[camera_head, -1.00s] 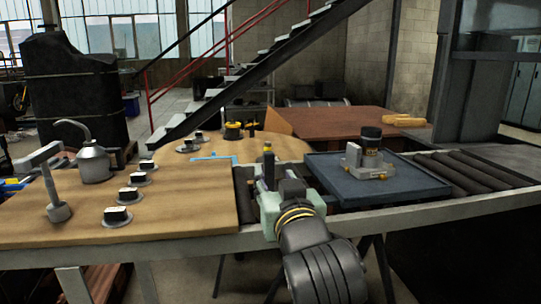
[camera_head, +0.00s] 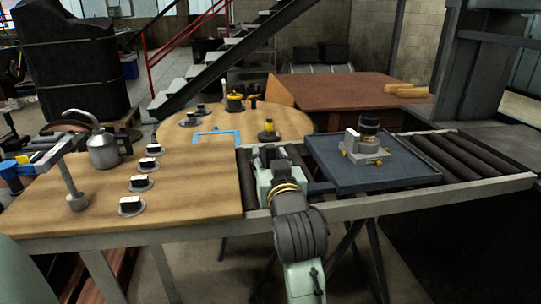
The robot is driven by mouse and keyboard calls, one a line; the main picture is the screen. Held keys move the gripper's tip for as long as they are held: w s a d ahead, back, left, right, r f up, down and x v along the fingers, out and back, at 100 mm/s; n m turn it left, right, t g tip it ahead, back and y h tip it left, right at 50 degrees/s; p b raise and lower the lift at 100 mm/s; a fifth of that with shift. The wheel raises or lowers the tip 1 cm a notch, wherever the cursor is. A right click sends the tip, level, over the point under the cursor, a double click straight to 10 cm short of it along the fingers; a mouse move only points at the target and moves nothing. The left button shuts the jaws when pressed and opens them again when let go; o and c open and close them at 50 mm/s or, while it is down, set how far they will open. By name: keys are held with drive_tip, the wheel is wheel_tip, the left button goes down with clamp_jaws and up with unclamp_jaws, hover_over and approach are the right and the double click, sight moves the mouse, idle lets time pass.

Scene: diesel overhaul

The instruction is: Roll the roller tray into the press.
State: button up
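The roller tray (camera_head: 330,162) is a flat, dark blue-grey tray lying on the roller track right of the wooden bench. It carries a grey metal block (camera_head: 364,152) with brass-coloured fittings and a dark cylinder (camera_head: 369,126) on top. My gripper (camera_head: 272,154) is low over the rollers, just left of the tray's left edge. Its fingers are small and dark here; I cannot tell whether they are apart or whether they touch the tray. The press (camera_head: 474,75) appears to be the tall dark frame at the right, beyond the track; its inside is mostly hidden.
Bare rollers (camera_head: 462,156) run right of the tray. The wooden bench (camera_head: 195,205) holds several small black parts on discs, an oil can (camera_head: 103,150) and a lamp-like stand (camera_head: 76,200). A yellow-and-black piece (camera_head: 269,131) stands behind my gripper. A brown table (camera_head: 345,92) is behind.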

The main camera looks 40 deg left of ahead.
drive_tip(key=shift+c, duration=0.2)
clamp_jaws()
idle(0.6)
